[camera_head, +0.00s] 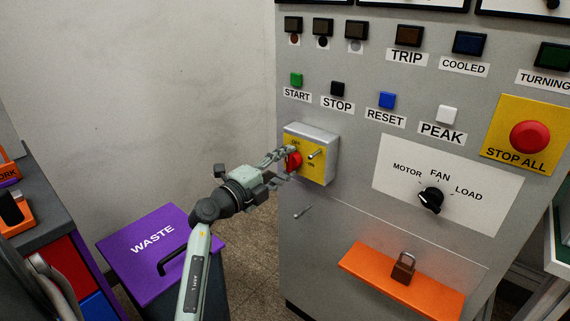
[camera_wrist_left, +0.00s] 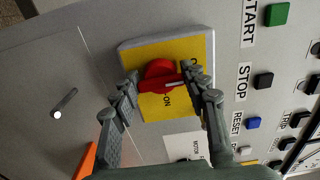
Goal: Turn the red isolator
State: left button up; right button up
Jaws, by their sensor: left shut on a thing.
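The red isolator (camera_head: 293,161) is a rotary handle on a yellow plate on a grey box (camera_head: 325,150) fixed to the panel's left side. It also shows in the left wrist view (camera_wrist_left: 160,70), with its bar lying across the picture toward the right finger and an "ON" label below it. My left gripper (camera_head: 285,156) is at the handle and partly hides it in the head view. In the left wrist view its fingers (camera_wrist_left: 166,92) stand on both sides of the red handle, shut on it. My right gripper is not in view.
A small metal lever (camera_head: 302,212) sticks out below the box. Push buttons such as the green START (camera_head: 297,79) sit above it. A black selector knob (camera_head: 431,199), red STOP ALL button (camera_head: 530,137) and orange shelf with padlock (camera_head: 403,267) are further right. A purple WASTE bin (camera_head: 150,232) stands left.

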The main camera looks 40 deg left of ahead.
pick_arm(q)
jog(key=o, duration=0.9)
jog(key=s, duration=0.8)
jog(key=s+a, duration=0.1)
jog(key=s, duration=0.3)
